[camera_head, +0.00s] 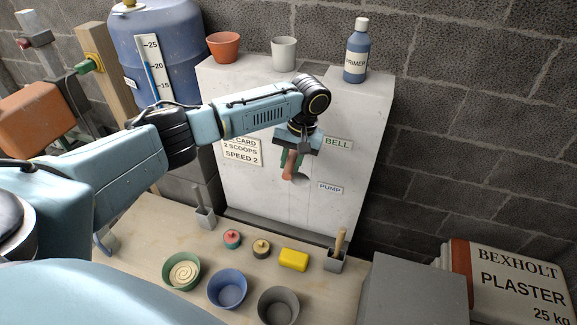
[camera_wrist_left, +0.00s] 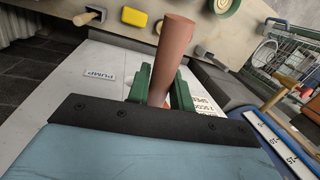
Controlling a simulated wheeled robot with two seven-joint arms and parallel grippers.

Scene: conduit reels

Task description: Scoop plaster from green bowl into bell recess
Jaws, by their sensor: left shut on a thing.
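The green bowl (camera_head: 167,284) stands on the bench at the front left and holds cream plaster (camera_head: 184,272) with a swirl on top. My left gripper (camera_head: 291,158) is in front of the white block, beside the BELL label (camera_head: 338,143). Its green fingers are shut on a reddish-brown cylinder (camera_head: 289,166), which also sticks out between the fingers in the left wrist view (camera_wrist_left: 172,55). A round grey recess (camera_head: 301,180) shows just below the fingers, left of the PUMP label (camera_head: 330,188). The area left of the BELL label is hidden behind the gripper. My right gripper is not in view.
A blue bowl (camera_head: 228,288), a grey bowl (camera_head: 278,305), a yellow sponge (camera_head: 293,260) and two small lidded pots stand on the bench. Holders with handled tools stand left and right. A terracotta pot (camera_head: 223,46), white cup (camera_head: 284,54) and primer bottle (camera_head: 356,55) top the white block.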

